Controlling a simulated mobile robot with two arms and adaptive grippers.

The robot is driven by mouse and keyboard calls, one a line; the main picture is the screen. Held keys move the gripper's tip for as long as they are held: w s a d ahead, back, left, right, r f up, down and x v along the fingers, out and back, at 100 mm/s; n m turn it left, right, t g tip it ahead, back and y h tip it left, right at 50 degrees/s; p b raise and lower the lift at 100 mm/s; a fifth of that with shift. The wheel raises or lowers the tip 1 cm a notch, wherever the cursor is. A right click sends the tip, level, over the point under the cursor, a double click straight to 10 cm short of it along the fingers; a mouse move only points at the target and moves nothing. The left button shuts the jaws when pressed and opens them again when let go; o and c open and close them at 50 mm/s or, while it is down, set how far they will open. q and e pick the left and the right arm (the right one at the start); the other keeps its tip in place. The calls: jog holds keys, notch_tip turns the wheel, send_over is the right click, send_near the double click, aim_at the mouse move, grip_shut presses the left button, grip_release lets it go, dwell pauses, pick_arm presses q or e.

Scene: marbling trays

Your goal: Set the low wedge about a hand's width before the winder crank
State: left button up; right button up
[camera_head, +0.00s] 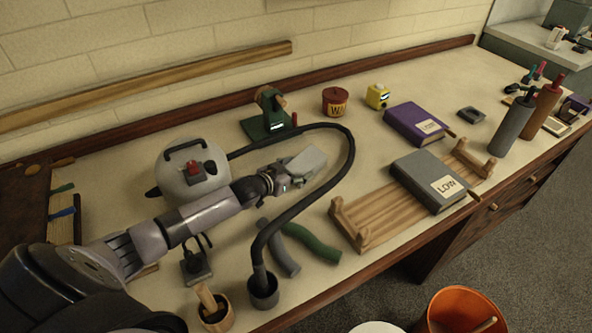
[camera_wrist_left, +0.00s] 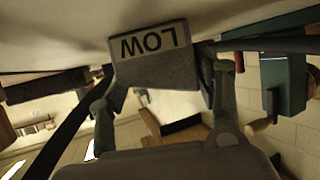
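The low wedge (camera_head: 307,162) is a grey block. Its face reads LOW, upside down, in the left wrist view (camera_wrist_left: 152,58). My left gripper (camera_head: 285,184) is shut on it, with a finger at each side in the left wrist view (camera_wrist_left: 165,100). I cannot tell whether the wedge touches the bench. The winder (camera_head: 270,127) is a green stand with a spool, behind and left of the wedge; its crank (camera_head: 295,118) has a small red handle. The winder also shows at the right of the left wrist view (camera_wrist_left: 283,85). My right gripper is not in view.
A black hose (camera_head: 345,165) loops from the round grey tank (camera_head: 180,172) around the wedge and gripper. A red tin (camera_head: 335,101) and a yellow box (camera_head: 377,96) stand at the back. A wooden rack (camera_head: 380,212) carries a grey book (camera_head: 420,182).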

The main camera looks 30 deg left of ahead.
pick_arm(q)
jog(key=shift+o, duration=1.4)
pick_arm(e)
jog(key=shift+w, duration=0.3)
pick_arm(q)
jog(key=shift+r, duration=0.1)
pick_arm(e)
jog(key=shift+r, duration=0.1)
pick_arm(q)
jog(key=shift+s+r+p, duration=0.15)
jog(key=shift+p, duration=0.2)
jog(key=p+v, duration=0.9)
jog(key=v, duration=0.1)
jog(key=shift+s+r+p, duration=0.1)
jog(key=shift+r+p, duration=0.05)
jog(key=shift+p, duration=0.15)
jog(key=shift+s+a+r+p, duration=0.15)
jog(key=shift+s+p, duration=0.25)
jog(key=shift+s, duration=0.25)
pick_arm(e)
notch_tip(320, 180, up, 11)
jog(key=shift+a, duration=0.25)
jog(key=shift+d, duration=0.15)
